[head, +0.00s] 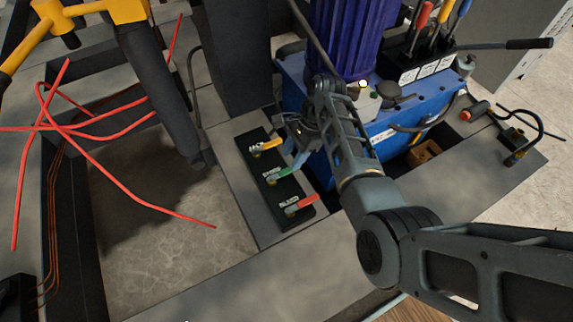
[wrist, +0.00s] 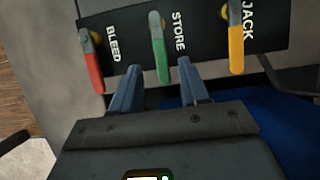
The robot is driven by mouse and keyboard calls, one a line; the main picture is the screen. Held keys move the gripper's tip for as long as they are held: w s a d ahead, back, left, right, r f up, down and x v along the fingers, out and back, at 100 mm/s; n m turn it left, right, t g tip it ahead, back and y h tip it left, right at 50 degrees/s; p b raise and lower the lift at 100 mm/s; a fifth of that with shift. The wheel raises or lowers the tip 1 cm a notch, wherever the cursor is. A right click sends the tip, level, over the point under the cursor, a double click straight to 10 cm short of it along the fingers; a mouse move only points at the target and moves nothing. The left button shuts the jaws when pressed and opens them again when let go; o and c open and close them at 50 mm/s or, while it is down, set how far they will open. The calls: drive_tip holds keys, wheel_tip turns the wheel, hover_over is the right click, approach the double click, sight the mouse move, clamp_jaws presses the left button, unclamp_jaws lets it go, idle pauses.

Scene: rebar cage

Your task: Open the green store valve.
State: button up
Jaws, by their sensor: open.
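My gripper (wrist: 159,66) is open, one blue finger on each side of the green lever's end with gaps showing. In the head view my gripper (head: 293,161) is over the panel's right side, near the green lever. I cannot tell how deep the lever sits between the fingers.
The red bleed lever (wrist: 94,68) and yellow jack lever (wrist: 236,45) flank the green one on the panel (head: 259,184). A blue pump unit (head: 372,140) stands right of the panel. Red rods (head: 120,184) and a dark post (head: 160,90) are at left.

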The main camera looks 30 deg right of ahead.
sight(284, 172)
drive_tip(key=b+x, duration=0.1)
drive_tip(key=x, duration=0.4)
clamp_jaws()
idle(0.4)
